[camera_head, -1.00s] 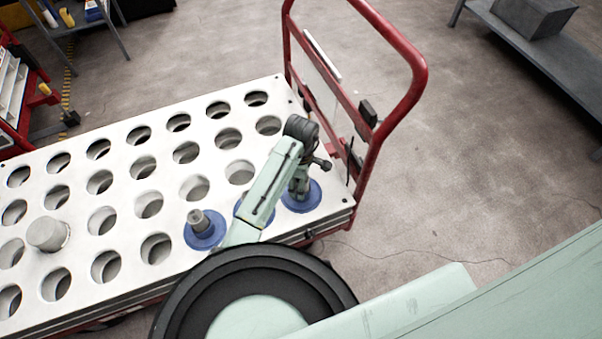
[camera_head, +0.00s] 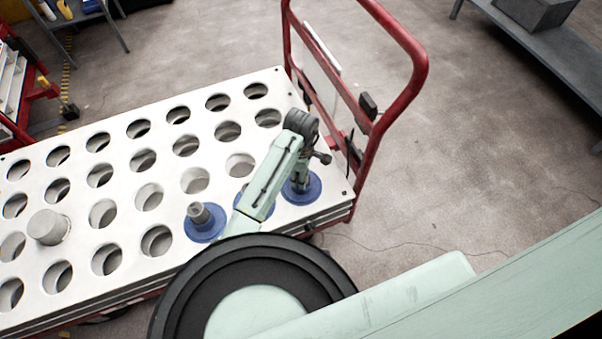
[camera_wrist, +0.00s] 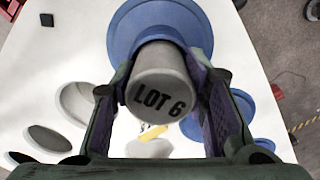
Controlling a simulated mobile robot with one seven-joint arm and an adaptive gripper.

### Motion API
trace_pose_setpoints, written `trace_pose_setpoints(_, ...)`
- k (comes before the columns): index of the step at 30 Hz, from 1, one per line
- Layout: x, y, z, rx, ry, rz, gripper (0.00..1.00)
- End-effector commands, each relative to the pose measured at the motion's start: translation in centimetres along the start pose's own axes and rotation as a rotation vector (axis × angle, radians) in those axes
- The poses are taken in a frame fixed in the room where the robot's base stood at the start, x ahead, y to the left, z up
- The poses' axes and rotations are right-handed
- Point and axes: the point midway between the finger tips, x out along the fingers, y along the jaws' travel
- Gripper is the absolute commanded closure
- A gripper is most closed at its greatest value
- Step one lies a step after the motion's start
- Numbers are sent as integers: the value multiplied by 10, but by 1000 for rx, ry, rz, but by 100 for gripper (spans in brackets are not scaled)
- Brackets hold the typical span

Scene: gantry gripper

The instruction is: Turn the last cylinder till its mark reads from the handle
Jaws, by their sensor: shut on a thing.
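My gripper (camera_wrist: 165,105) is shut on the grey cylinder (camera_wrist: 165,75), which stands up from a wide blue flange (camera_wrist: 137,28). In the head view, the gripper (camera_head: 301,180) is over this blue flange (camera_head: 313,191) at the white plate's right corner, nearest the red handle (camera_head: 417,75). A second grey cylinder with a blue flange (camera_head: 203,228) sits to the left. Another blue flange between them is mostly hidden behind my arm.
The white plate (camera_head: 75,222) on the cart has rows of empty round holes. A plain grey cylinder (camera_head: 48,227) stands at the left. A grey bench (camera_head: 560,50) is at the upper right. Open floor lies right of the cart.

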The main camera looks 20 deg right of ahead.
Motion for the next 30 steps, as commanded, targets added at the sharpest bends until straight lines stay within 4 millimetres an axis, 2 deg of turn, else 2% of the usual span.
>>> trace_pose_setpoints(11,0,0,0,0,0,-1,100)
trace_pose_setpoints(30,-3,0,0,0,0,0,100)
